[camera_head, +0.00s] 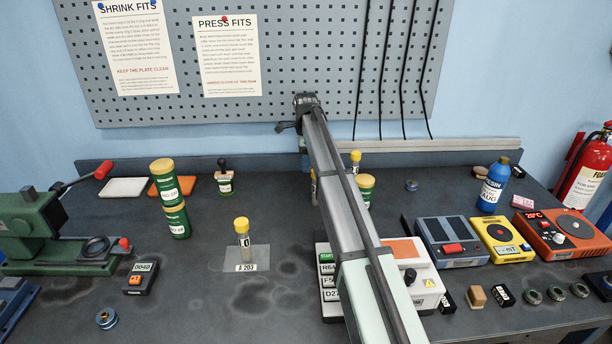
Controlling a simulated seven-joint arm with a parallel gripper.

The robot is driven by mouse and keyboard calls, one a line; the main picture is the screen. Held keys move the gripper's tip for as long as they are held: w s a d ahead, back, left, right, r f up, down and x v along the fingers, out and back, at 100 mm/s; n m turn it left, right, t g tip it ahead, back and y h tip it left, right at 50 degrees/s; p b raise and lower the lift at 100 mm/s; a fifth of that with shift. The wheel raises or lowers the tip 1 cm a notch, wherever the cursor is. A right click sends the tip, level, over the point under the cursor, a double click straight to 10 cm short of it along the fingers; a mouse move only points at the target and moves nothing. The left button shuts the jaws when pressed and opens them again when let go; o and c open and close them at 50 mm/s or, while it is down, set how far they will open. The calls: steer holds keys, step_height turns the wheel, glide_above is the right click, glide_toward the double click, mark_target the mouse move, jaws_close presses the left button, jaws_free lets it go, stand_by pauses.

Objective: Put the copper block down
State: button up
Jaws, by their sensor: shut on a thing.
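My arm runs from the bottom edge up to a dark joint near the pegboard. My gripper's fingers do not show; they are hidden behind the arm or out of the picture. I cannot see what they hold. A small tan-brown block (477,295) stands on the bench at the right, between two black labelled blocks. I cannot tell whether it is copper. No other block of a clear copper colour shows.
A white device with an orange top (405,252) is partly behind my arm. A yellow-capped vial (242,238) stands on a clear plate (262,259). Stacked green tins (175,220) and a green press (45,240) are left. Free bench (215,310) lies front left.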

mark_target(306, 183)
steer(key=shift+f, duration=2.7)
steer(key=shift+f, duration=0.1)
steer(key=o, duration=1.3)
steer(key=shift+c, duration=0.2)
step_height(306, 183, up, 11)
steer(key=shift+r, duration=0.6)
